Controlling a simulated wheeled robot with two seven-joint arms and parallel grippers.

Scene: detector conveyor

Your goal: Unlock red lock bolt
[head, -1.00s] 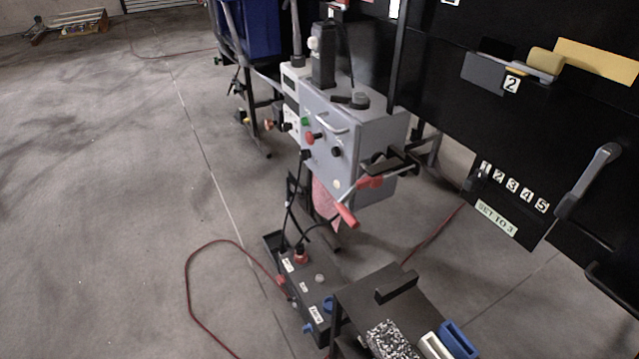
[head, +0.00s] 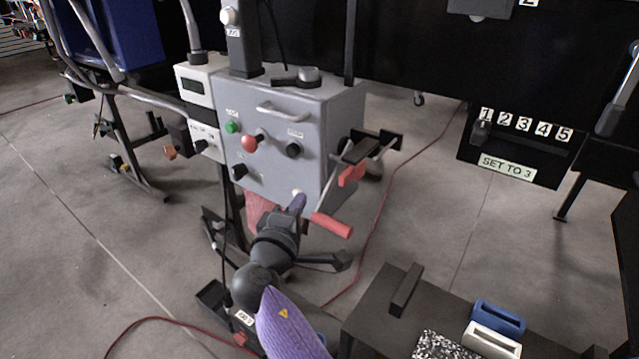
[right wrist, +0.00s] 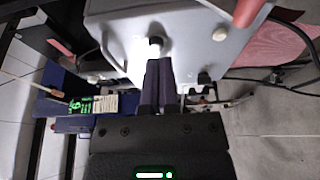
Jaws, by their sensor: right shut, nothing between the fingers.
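The grey control box (head: 275,150) stands left of the middle in the head view. On its right side a red block (head: 352,174) sits by a black bracket with metal rods, and a red handle (head: 332,225) hangs lower; I cannot tell for certain which is the lock bolt. My right gripper (head: 298,203) is at the box's lower front, left of the red handle and apart from it. In the right wrist view its dark fingers (right wrist: 159,66) are together and empty, their tips by a pale round knob (right wrist: 154,46). A red bar (right wrist: 248,12) shows at upper right.
A red knob (head: 249,143) and a green button (head: 232,127) are on the box's front. A dark table (head: 375,320) with blue and white blocks stands at lower right. A black panel with a "SET TO 3" label (head: 507,166) is at right.

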